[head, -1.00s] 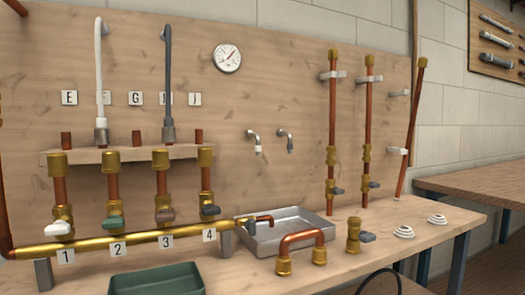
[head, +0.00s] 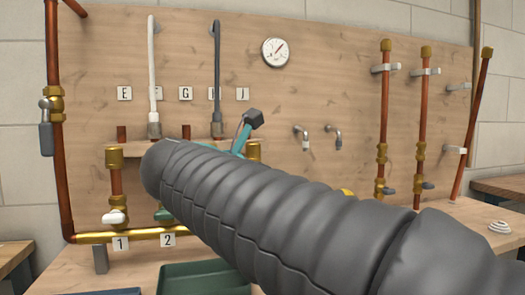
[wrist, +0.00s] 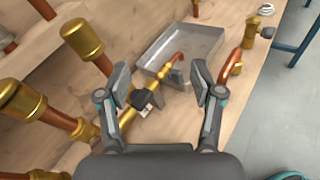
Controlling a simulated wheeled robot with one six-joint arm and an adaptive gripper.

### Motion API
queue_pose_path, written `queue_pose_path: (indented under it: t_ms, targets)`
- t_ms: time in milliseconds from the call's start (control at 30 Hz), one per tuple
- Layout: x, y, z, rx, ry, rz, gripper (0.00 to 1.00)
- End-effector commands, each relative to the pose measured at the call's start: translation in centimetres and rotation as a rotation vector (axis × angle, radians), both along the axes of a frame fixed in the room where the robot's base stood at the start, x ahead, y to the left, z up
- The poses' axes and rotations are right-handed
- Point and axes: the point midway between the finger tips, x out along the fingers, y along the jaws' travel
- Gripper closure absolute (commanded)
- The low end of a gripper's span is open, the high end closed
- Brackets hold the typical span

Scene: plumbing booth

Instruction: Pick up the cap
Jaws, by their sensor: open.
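Several brass caps top the copper pipes. In the head view one cap (head: 114,158) sits on the pipe above label 1, and another (head: 253,150) shows partly behind my arm. The caps between them are hidden by my arm. In the wrist view a brass cap (wrist: 82,38) is on a pipe left of my gripper (wrist: 160,84), and a second cap (wrist: 20,100) is at the left edge. I cannot tell which cap is meant. My gripper is open and empty, and its fingers also show in the head view (head: 249,125) above the arm.
A dark valve handle (wrist: 150,98) shows between my fingers in the wrist view, above the brass manifold. A metal tray (wrist: 203,48) and a bent copper pipe (wrist: 231,65) lie beyond. A green bin (head: 205,280) stands at the front.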

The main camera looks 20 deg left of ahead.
Motion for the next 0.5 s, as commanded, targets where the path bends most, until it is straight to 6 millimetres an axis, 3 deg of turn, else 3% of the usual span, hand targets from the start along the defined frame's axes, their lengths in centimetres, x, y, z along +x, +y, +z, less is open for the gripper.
queue_pose_path:
  t_ms: [33,100,200,367,500]
  targets:
    - [-0.7,2.8,1.2,-0.070,-0.030,0.038,0.34]
    - [-1.6,5.4,2.8,-0.159,-0.069,0.068,0.34]
    - [-2.8,7.9,4.4,-0.245,-0.112,0.090,0.34]
    - [-3.1,9.2,5.4,-0.300,-0.139,0.099,0.34]
    - [-1.1,8.6,5.4,-0.303,-0.140,0.096,0.34]
